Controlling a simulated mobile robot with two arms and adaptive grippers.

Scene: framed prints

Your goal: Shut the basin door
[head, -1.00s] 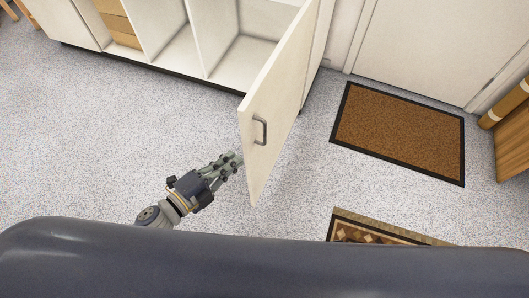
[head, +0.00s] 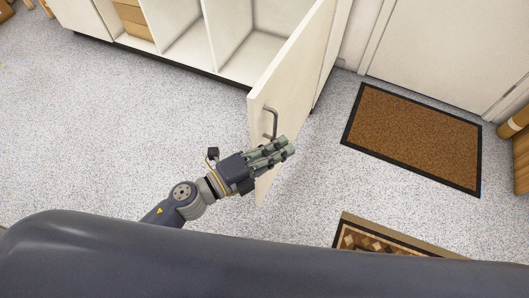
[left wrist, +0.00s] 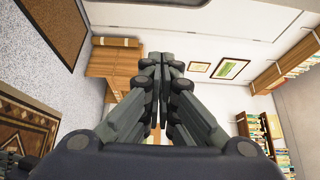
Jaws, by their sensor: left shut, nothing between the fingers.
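The basin door (head: 290,80) is a cream cabinet door, standing wide open from the low cabinet in the head view. My left gripper (head: 288,147) is shut and empty, in front of the door's lower part and just below the handle. It hides part of the door there; I cannot tell whether it touches. In the left wrist view its fingers (left wrist: 163,62) are together, pointing up the picture. My right gripper is not in view.
The open cabinet (head: 185,45) has bare compartments and a wooden drawer stack (head: 132,18). A brown doormat (head: 415,137) lies right of the door, and a patterned rug (head: 375,240) lies nearer. Speckled floor (head: 90,130) at left is clear.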

